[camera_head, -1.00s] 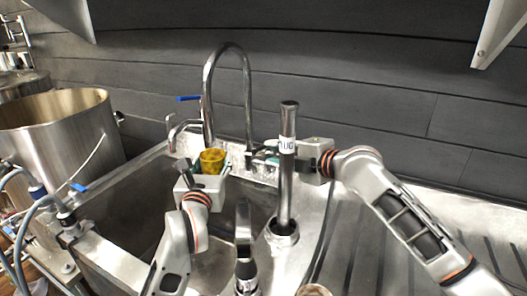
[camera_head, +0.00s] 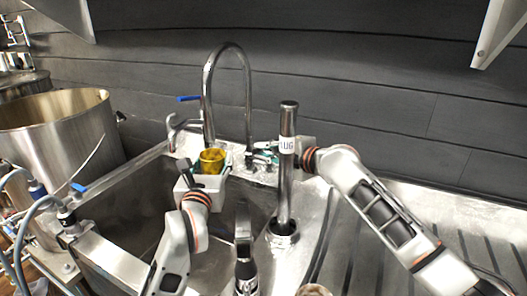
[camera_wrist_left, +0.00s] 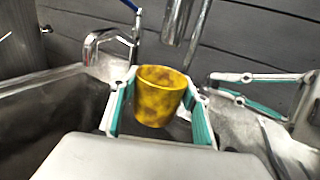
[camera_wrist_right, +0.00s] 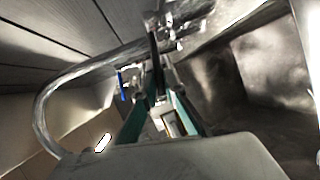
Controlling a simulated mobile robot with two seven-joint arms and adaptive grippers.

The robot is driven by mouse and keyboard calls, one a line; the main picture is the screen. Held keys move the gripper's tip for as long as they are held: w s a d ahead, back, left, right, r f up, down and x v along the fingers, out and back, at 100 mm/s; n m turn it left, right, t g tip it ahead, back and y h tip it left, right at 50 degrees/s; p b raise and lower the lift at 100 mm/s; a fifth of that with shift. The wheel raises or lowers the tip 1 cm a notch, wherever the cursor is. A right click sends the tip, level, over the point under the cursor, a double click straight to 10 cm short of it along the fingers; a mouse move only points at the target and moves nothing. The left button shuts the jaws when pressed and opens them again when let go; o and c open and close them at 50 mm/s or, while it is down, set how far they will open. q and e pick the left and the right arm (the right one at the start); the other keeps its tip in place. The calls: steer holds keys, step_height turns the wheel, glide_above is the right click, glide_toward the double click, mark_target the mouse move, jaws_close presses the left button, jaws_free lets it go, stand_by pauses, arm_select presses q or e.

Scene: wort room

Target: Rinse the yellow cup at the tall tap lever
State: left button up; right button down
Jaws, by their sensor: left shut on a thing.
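The yellow cup (camera_head: 212,161), mottled with brown, is upright between the fingers of my left gripper (camera_head: 206,166) over the back of the sink. The left wrist view shows the cup (camera_wrist_left: 160,95) with a teal-padded finger against each side. The tall tap (camera_head: 207,90) arches behind it, with a blue lever (camera_head: 188,98) pointing left from its column. My right gripper (camera_head: 262,154) is right of the tap's descending pipe, partly behind the steel post. Its fingers (camera_wrist_right: 156,90) look apart in the right wrist view; I cannot tell any contact. No water stream is visible.
A steel post (camera_head: 287,170) with a white label stands right of the sink, in front of my right gripper. A shorter tap (camera_head: 174,130) is left of the tall one. A large steel pot (camera_head: 60,140) stands left. The ribbed drainboard (camera_head: 450,220) lies right.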

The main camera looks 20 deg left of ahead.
steer(key=shift+d+f, duration=0.1)
steer(key=shift+w+d+n+g+y, duration=0.15)
steer(key=shift+d+n+g+y, duration=0.25)
steer(key=shift+d+n+g, duration=0.35)
steer(key=shift+w+d+n+g+y, duration=0.15)
steer(key=shift+d+n+g+y, duration=0.3)
steer(key=shift+n+g, duration=0.45)
steer(key=c, duration=2.1)
jaws_free()
